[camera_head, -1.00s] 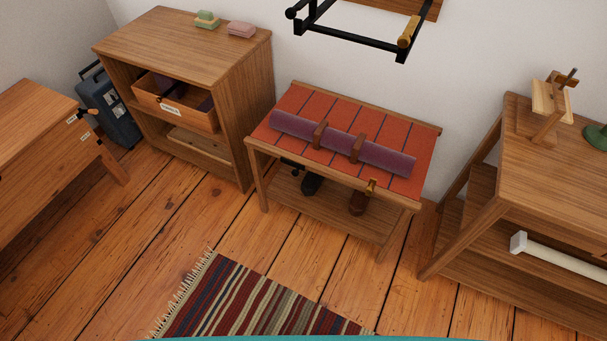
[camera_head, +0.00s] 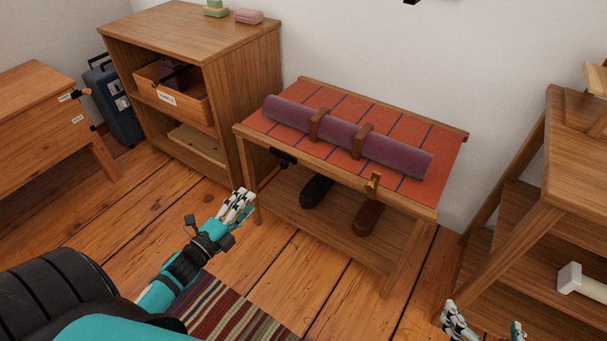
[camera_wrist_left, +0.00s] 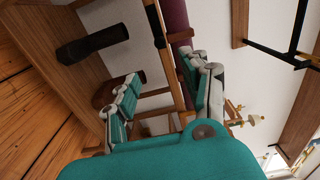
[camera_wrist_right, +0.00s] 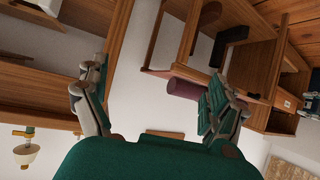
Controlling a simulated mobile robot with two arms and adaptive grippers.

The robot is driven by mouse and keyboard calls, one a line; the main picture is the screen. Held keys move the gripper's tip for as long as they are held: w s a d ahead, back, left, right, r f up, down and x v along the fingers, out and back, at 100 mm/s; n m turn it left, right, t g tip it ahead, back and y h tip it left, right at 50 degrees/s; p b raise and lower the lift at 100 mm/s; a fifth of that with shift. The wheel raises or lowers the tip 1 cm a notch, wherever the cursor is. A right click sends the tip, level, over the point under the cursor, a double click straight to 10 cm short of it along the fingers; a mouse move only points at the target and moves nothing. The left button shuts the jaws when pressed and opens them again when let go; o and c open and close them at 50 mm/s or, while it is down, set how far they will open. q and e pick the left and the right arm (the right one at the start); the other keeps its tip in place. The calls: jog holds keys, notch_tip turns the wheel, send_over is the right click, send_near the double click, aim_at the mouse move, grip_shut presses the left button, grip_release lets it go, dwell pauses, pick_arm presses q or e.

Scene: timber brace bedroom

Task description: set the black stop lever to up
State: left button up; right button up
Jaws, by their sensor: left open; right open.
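The black stop lever (camera_head: 283,157) appears as a small dark part at the left of the front edge of the red-topped bench (camera_head: 310,165). It is small in the head view, and I cannot tell its exact setting. My left gripper (camera_head: 240,203) is open and empty, low in front of the bench's left end, apart from the lever. Its fingers also show open in the left wrist view (camera_wrist_left: 162,88). My right gripper (camera_head: 485,320) is open and empty at the bottom right, right of the bench. Its fingers spread wide in the right wrist view (camera_wrist_right: 150,100).
A purple roll (camera_head: 340,138) lies strapped on the bench, and a brass catch (camera_head: 373,184) sits on the front edge. Cabinets flank the bench; a striped rug (camera_head: 235,312) lies in front.

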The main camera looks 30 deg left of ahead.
pick_arm(q)
jog(key=b, duration=0.2)
send_near(283, 167)
jog(key=w, duration=0.5)
jog(key=w+b, duration=0.1)
jog(key=w, duration=0.3)
jog(key=shift+w+d+b, duration=0.3)
jog(key=shift+w+b, duration=0.05)
jog(key=shift+w, duration=0.5)
pick_arm(e)
jog(key=w+a+r+t+y, duration=0.1)
jog(key=r+t+y, duration=0.1)
jog(key=r+t, duration=0.3)
jog(key=w+a+r+t+y, duration=0.1)
jog(key=r+t, duration=0.4)
jog(key=r, duration=0.6)
jog(key=shift+w+a+n+y, duration=0.3)
jog(key=shift+a+y, duration=0.1)
jog(key=shift+a, duration=0.2)
pick_arm(q)
jog(key=shift+d, duration=0.1)
grip_shut()
